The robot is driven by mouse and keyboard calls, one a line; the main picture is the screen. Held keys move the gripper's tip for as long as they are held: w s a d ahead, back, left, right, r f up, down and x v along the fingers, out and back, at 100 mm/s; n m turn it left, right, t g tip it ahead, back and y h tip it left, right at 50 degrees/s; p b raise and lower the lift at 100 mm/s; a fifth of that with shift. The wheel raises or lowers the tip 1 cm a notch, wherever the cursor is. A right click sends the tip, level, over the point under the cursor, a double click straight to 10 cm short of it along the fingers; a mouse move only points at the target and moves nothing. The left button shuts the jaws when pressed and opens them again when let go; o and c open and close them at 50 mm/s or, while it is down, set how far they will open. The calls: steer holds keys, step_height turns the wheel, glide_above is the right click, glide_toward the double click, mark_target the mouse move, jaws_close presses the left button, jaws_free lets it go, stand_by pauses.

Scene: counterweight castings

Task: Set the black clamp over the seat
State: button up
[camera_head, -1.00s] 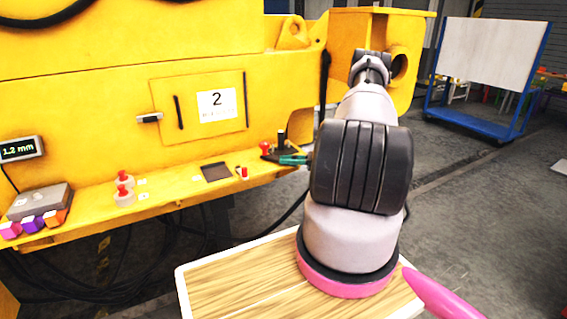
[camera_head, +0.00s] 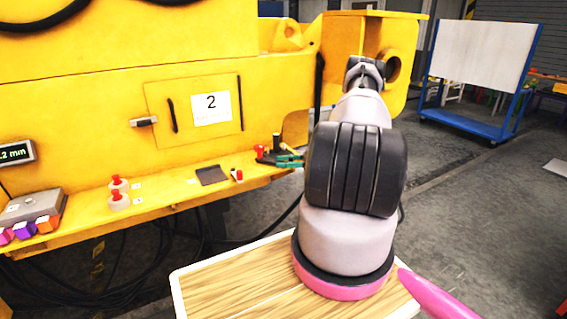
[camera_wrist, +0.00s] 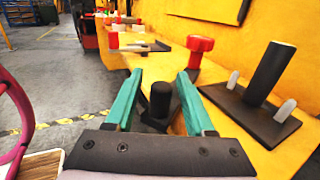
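In the wrist view, my gripper (camera_wrist: 160,82) has two teal fingers, spread apart on the yellow ledge's right end. A short black cylinder (camera_wrist: 160,99) on a dark base stands between them, with a gap on each side. It looks like the black clamp's grip, but my gripper hides much of it. Right of the fingers lies a dark plate (camera_wrist: 240,112) with a tall black post and two grey pins, possibly the seat. In the head view, my gripper (camera_head: 290,160) is small at the ledge beside the black post (camera_head: 276,142); the clamp cannot be made out there.
A red knob (camera_wrist: 200,44) stands just beyond the fingers. Along the yellow ledge (camera_head: 160,196) are a dark flat plate (camera_head: 212,175), red-topped weights (camera_head: 118,193) and a grey box (camera_head: 31,208). A yellow wall rises behind. A wooden-topped table (camera_head: 228,284) is in front.

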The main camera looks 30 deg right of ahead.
steer(key=v, duration=1)
steer(key=shift+s+d, duration=0.15)
steer(key=shift+d, duration=0.2)
